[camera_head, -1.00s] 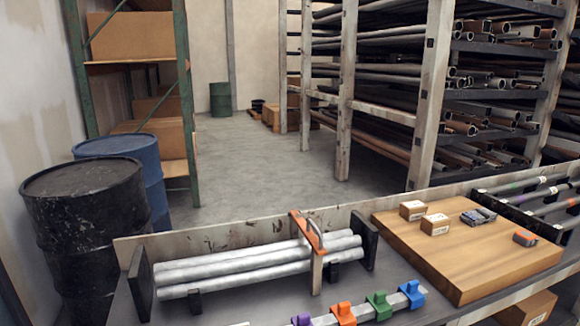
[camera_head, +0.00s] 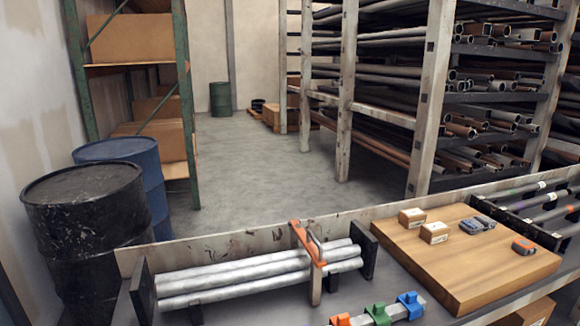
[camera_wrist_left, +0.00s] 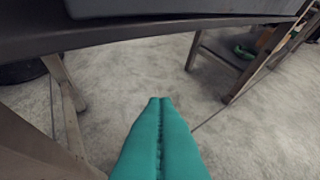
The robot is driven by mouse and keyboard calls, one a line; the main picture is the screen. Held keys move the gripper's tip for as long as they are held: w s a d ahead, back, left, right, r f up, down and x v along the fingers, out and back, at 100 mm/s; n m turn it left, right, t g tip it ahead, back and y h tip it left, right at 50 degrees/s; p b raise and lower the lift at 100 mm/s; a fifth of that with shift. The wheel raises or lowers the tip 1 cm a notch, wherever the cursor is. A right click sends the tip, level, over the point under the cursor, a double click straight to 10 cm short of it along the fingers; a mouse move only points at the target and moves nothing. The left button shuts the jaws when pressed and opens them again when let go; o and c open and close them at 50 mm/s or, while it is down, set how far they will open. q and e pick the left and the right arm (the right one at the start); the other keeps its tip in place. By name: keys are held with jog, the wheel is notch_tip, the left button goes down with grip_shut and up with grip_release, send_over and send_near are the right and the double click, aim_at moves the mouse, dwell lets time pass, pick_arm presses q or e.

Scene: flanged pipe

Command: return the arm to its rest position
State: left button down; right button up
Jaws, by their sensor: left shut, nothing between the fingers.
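My left gripper (camera_wrist_left: 161,103) shows in the left wrist view as two teal fingers pressed together, shut and empty. It hangs over the bare concrete floor, with the dark edge of a table or bench (camera_wrist_left: 130,38) above it in the picture. Neither gripper shows in the head view. In the head view, several silvery pipes (camera_head: 235,278) lie in a rack on the bench, with an orange-topped clamp (camera_head: 308,244) across them. A bar with orange, green and blue clips (camera_head: 381,314) lies at the front edge.
A wooden board (camera_head: 470,257) on the bench holds small boxes (camera_head: 434,232) and devices. Black and blue drums (camera_head: 90,230) stand at the left. Pipe shelving (camera_head: 430,100) stands behind. In the left wrist view, table legs (camera_wrist_left: 66,105) stand at the left, and open floor (camera_wrist_left: 240,135) lies at the right.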

pick_arm(q)
jog(key=s+a+f+g+y+p, duration=0.1)
jog(key=s+a+f+g+y, duration=0.25)
jog(key=s+f, duration=0.6)
jog(key=s+d+f+g, duration=0.1)
jog(key=s+f+g, duration=0.1)
jog(key=s, duration=0.4)
jog(key=s+d+f+g, duration=0.1)
jog(key=s+f+g, duration=0.1)
jog(key=s+f, duration=0.2)
jog(key=s+d+f+g+p, duration=0.1)
jog(key=s+f+g, duration=0.1)
jog(key=s, duration=0.8)
jog(key=shift+f, duration=0.55)
jog(key=shift+g+y, duration=0.25)
